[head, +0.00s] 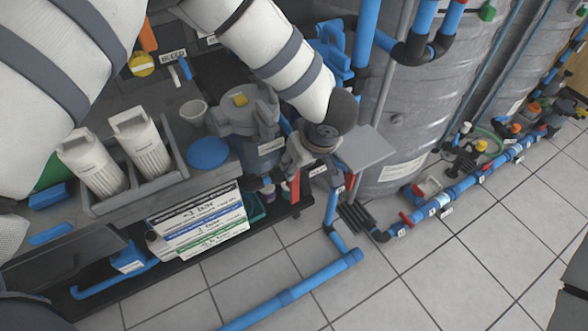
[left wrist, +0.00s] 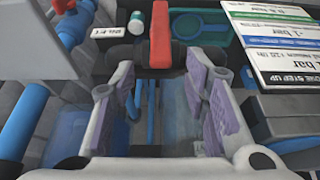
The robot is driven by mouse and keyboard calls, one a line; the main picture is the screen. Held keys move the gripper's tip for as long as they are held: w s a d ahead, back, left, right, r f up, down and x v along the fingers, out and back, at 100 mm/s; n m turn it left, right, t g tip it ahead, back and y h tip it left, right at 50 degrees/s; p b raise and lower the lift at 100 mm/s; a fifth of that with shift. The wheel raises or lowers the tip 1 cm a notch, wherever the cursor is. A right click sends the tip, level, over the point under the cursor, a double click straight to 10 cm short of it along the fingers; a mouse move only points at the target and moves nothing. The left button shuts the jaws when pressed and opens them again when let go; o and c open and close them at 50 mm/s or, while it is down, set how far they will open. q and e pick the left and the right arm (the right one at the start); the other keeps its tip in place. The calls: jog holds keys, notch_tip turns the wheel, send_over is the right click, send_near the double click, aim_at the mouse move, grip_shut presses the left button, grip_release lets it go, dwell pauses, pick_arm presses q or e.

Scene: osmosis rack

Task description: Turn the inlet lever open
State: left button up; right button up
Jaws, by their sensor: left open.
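The red lever (head: 295,187) hangs below my left gripper in the head view, beside the edge of the bench. In the left wrist view the lever (left wrist: 160,38) stands upright in the picture on a dark valve body. My left gripper (head: 294,163) is open. Its lilac-padded fingers (left wrist: 159,70) are spread left and right of the lever's near end, with gaps on both sides. I cannot tell how far the fingertips reach past it. A small white label (left wrist: 103,32) is left of the lever, too blurred to read. My right gripper is not in view.
A grey panel (head: 366,149) is close right of the gripper, with blue pipes (head: 332,205) below. A sign with pressure lines (head: 200,222) stands left, and a grey tank (head: 430,110) right. White cartridges (head: 140,142) stand in a holder. Tiled floor (head: 430,275) is open in front.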

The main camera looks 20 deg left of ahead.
aim_at(294, 186)
pick_arm(q)
jog(key=x, duration=0.6)
jog(key=shift+f+b, duration=0.3)
jog(key=shift+a, duration=0.15)
jog(key=shift+r, duration=0.1)
grip_shut()
